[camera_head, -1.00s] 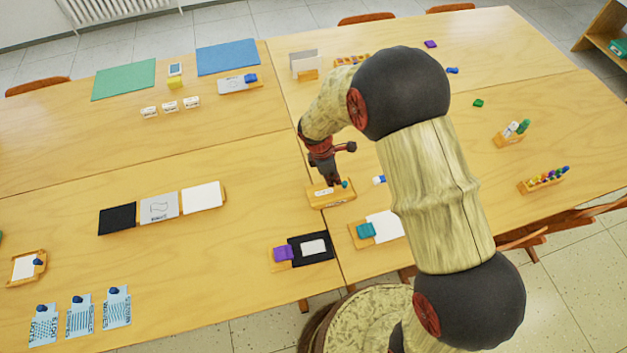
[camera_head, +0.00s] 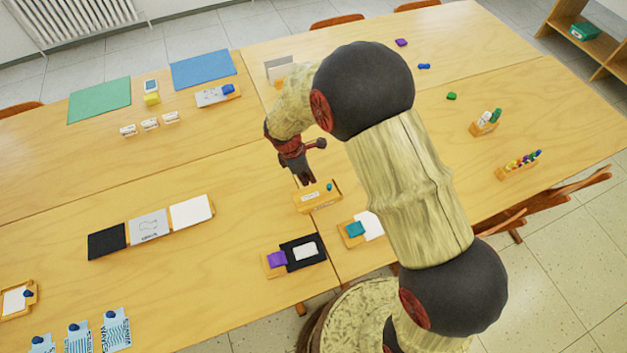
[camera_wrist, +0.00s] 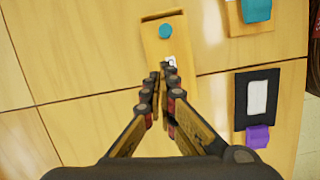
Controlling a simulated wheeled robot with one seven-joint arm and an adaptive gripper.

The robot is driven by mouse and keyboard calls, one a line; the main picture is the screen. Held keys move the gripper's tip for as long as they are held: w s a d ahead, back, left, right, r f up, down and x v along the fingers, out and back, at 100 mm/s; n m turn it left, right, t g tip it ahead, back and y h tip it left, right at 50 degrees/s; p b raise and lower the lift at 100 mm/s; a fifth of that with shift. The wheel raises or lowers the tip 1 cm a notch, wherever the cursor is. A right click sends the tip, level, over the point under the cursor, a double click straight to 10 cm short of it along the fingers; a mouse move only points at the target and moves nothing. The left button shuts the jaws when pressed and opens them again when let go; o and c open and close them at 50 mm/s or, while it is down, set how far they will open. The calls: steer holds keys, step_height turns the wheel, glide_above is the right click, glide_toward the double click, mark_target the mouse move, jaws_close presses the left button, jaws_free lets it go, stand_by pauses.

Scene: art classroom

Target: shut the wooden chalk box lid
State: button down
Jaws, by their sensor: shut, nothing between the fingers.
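The wooden chalk box (camera_head: 317,197) sits on the table in front of my arm, with a pale label and a blue-teal knob (camera_head: 329,187) on it. In the wrist view the box (camera_wrist: 180,48) lies just beyond my fingertips, with its round knob (camera_wrist: 166,31) nearer the far end. Its wooden lid seems to lie flat over the top, but I cannot tell whether a gap is left. My gripper (camera_head: 306,182) is shut and empty, at the box's left back edge in the head view. In the wrist view the gripper tips (camera_wrist: 162,72) overlap the label end; contact is unclear.
A tray with a teal block (camera_head: 355,229) and a black mat (camera_head: 318,243) with a purple block (camera_head: 277,259) lie near the box. Black, grey and white panels (camera_head: 150,227) lie to the left. Bare table lies between them and the box.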

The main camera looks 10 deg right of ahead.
steer(key=p+v, duration=0.1)
steer(key=v, duration=0.5)
steer(key=h, duration=0.1)
glide_toward(326, 188)
steer(key=a+f, duration=0.2)
steer(key=f, duration=0.1)
steer(key=a+f, duration=0.2)
steer(key=shift+s+f, duration=0.2)
steer(key=shift+s, duration=0.15)
steer(key=shift+w+d, duration=0.15)
steer(key=shift+d, duration=1.75)
steer(key=shift+w+d, duration=0.2)
steer(key=shift+d, duration=0.35)
steer(key=shift+w+d, duration=0.15)
steer(key=shift+d, duration=0.4)
